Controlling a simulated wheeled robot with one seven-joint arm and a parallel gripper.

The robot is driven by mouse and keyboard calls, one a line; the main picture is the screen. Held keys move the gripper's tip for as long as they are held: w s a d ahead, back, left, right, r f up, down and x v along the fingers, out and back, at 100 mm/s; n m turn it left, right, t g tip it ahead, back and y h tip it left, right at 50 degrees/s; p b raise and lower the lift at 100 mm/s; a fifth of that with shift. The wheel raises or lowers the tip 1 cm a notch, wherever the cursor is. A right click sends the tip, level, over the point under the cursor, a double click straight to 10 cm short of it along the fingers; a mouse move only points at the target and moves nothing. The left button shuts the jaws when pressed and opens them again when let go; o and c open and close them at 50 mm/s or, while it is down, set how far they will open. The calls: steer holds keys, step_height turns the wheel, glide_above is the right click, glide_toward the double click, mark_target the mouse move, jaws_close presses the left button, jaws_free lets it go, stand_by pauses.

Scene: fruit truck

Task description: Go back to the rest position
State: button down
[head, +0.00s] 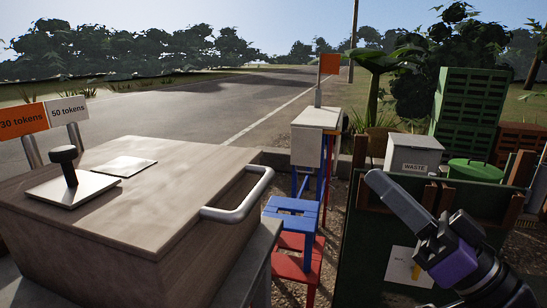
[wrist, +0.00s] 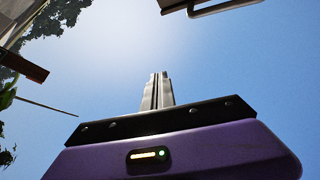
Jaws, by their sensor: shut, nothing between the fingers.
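My gripper (head: 398,203) is at the right of the head view, on my purple and black wrist. Its grey fingers point up and to the left, in front of a dark green panel, and hold nothing. In the wrist view my gripper (wrist: 158,76) has its two fingers together against open sky.
A wooden counter box (head: 90,240) with a metal handle (head: 240,203) fills the left. Blue (head: 290,207) and red (head: 300,262) stools stand at the middle. A white waste bin (head: 412,158) and green crates (head: 470,105) stand behind my gripper. The air above it is clear.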

steer(key=d+f+m+t+h, duration=0.4)
steer(key=d+f+m+h, duration=0.1)
steer(key=f+m+h, duration=0.4)
steer(key=s+d+f+m+g+h, duration=0.1)
steer(key=s+d+f+h, duration=0.1)
steer(key=s+f+h, duration=0.3)
steer(key=s+d+f+m+h, duration=0.1)
steer(key=s+d+f+h, duration=0.15)
steer(key=f, duration=0.45)
steer(key=s+a+f+n+g, duration=0.2)
steer(key=s+f, duration=0.2)
steer(key=s, duration=0.5)
steer(key=s+a+f+n+g, duration=0.2)
steer(key=s+f, duration=0.2)
steer(key=s, duration=0.5)
steer(key=s+a+f+n+g, duration=0.2)
steer(key=s+f, duration=0.3)
steer(key=s, duration=0.4)
step_height(320, 180, up, 31)
steer(key=p, duration=3)
steer(key=shift+y+p, duration=0.35)
